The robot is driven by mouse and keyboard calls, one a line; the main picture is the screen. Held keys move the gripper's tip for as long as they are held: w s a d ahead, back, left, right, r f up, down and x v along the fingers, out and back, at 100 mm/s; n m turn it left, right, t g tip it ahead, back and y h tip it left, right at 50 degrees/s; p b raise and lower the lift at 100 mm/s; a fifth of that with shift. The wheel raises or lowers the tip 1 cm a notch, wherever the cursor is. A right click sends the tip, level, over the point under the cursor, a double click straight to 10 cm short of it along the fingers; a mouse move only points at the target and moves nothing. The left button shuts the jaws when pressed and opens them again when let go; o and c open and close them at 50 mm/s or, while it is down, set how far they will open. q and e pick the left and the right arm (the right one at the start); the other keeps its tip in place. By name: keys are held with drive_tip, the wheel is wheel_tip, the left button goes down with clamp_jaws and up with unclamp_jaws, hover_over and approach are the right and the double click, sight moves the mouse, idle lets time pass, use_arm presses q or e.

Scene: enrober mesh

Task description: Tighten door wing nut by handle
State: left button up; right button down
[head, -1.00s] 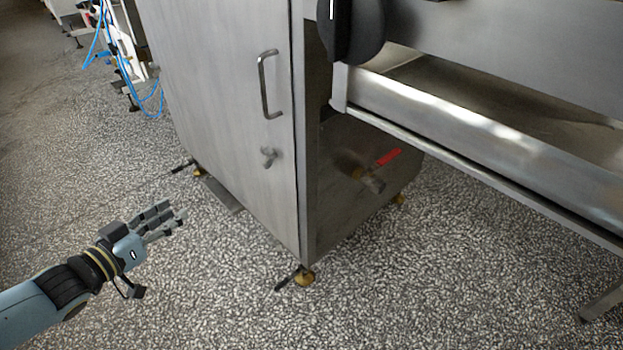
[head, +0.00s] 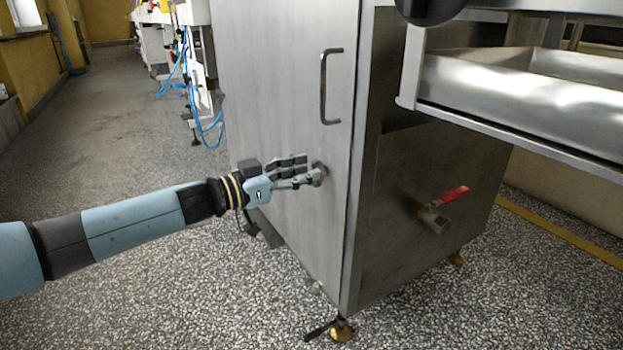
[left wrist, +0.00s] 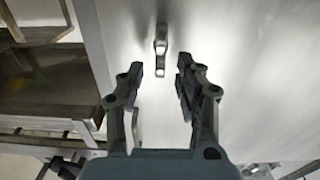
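The wing nut (head: 320,173) is a small grey metal piece on the steel cabinet door (head: 285,110), below the bar handle (head: 331,88). My left gripper (head: 304,171) is at the door with its fingertips at the wing nut, partly covering it. In the left wrist view the wing nut (left wrist: 161,48) appears ahead of and between the two spread fingertips. The fingers are apart and not closed on it; I cannot tell whether they touch it. The handle (left wrist: 137,126) shows partly behind a finger there. My right gripper is not in view.
A valve with a red lever (head: 453,194) sticks out from the cabinet's side, right of the door. A steel tray (head: 520,95) juts out at upper right. Blue hoses (head: 186,75) hang from equipment behind. The speckled floor at left is clear.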

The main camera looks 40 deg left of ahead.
use_arm(q)
drive_tip(key=shift+x, duration=1.1)
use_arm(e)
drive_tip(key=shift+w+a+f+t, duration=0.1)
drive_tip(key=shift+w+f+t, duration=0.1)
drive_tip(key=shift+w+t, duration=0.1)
use_arm(q)
drive_tip(key=shift+c, duration=0.3)
clamp_jaws()
drive_tip(key=shift+s+m, duration=0.1)
drive_tip(key=shift+m, duration=0.2)
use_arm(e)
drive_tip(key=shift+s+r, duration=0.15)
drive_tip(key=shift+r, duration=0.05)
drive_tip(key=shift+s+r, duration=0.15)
